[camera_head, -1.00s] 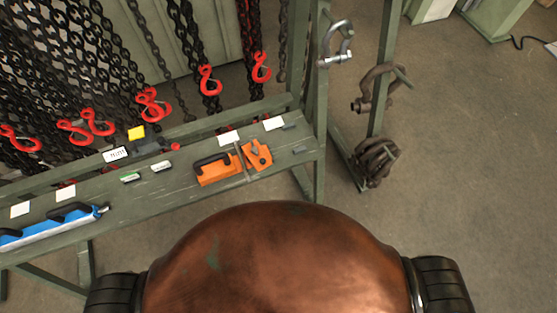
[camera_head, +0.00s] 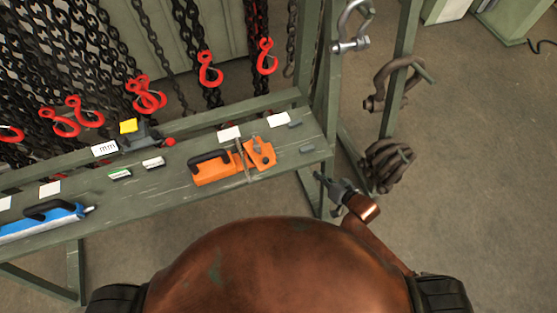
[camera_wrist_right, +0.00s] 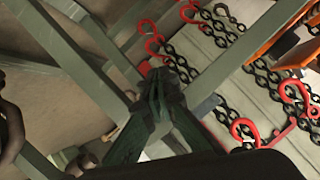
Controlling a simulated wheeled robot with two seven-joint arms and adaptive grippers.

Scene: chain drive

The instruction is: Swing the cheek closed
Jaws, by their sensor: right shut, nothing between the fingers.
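An orange tool with a black handle (camera_head: 212,167) lies on the green bench. At its right end is an orange plate (camera_head: 262,153), probably the cheek, standing apart from the main body with a thin grey bar between them. I cannot tell exactly how the plate is hinged. My right gripper (camera_head: 320,178) is shut and empty, just off the bench's right end, to the right of and nearer than the orange plate, not touching it. In the right wrist view its fingers (camera_wrist_right: 157,80) are together. Orange parts (camera_wrist_right: 275,32) show at that view's upper right. My left gripper is not in view.
The green bench (camera_head: 130,205) carries white labels, a yellow-topped item (camera_head: 129,126) and a blue tool (camera_head: 40,224). Chains with red hooks (camera_head: 209,70) hang behind. A green post (camera_head: 328,70) rises at the bench's right end, with shackles (camera_head: 393,85) beyond.

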